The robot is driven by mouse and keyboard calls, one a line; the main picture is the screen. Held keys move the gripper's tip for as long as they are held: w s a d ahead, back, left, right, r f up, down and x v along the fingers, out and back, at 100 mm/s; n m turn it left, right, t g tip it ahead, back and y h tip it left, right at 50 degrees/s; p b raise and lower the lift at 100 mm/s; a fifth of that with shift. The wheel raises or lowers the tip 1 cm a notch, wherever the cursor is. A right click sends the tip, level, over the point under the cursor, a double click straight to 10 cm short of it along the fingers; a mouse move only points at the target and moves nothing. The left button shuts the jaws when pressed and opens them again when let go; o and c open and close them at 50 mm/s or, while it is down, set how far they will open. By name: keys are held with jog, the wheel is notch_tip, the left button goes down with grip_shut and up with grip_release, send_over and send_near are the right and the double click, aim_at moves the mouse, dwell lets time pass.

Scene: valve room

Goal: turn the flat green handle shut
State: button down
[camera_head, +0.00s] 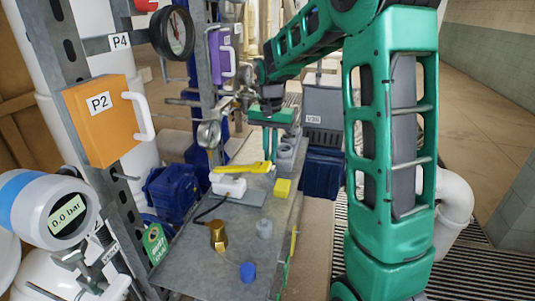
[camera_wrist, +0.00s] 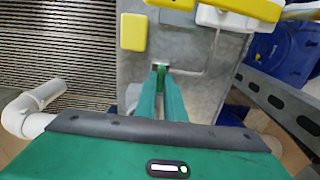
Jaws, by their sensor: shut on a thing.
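My gripper (camera_head: 270,150) points down over the back part of the grey metal bench. In the wrist view, its two long green fingers (camera_wrist: 161,74) come close together, closed on a small darker green piece (camera_wrist: 161,80). This piece looks like the flat green handle seen edge-on. Most of it is hidden between the fingers, so its angle cannot be told. In the head view the handle cannot be made out from the green fingers.
The grey bench (camera_head: 200,270) holds a yellow tool (camera_head: 243,167), a white object (camera_head: 229,187), a yellow block (camera_head: 282,187), a brass fitting (camera_head: 218,235) and a blue cap (camera_head: 248,271). An orange P2 box (camera_head: 98,125) and a gauge (camera_head: 176,32) stand left.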

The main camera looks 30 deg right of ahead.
jog(key=shift+w+a+r, duration=0.1)
jog(key=shift+w, duration=0.05)
jog(key=c, duration=1.8)
grip_release()
jog(key=shift+c, duration=0.2)
notch_tip(320, 180, up, 11)
jog(key=shift+f, duration=0.2)
jog(key=s+f+n, duration=0.1)
jog(key=s+f, duration=0.2)
jog(key=s, duration=0.8)
jog(key=s+d+f+n, duration=0.1)
jog(key=s+f, duration=0.2)
jog(key=s, duration=0.8)
jog(key=s+d+f, duration=0.1)
jog(key=s+f, duration=0.3)
jog(key=s, duration=0.8)
jog(key=shift+n, duration=0.4)
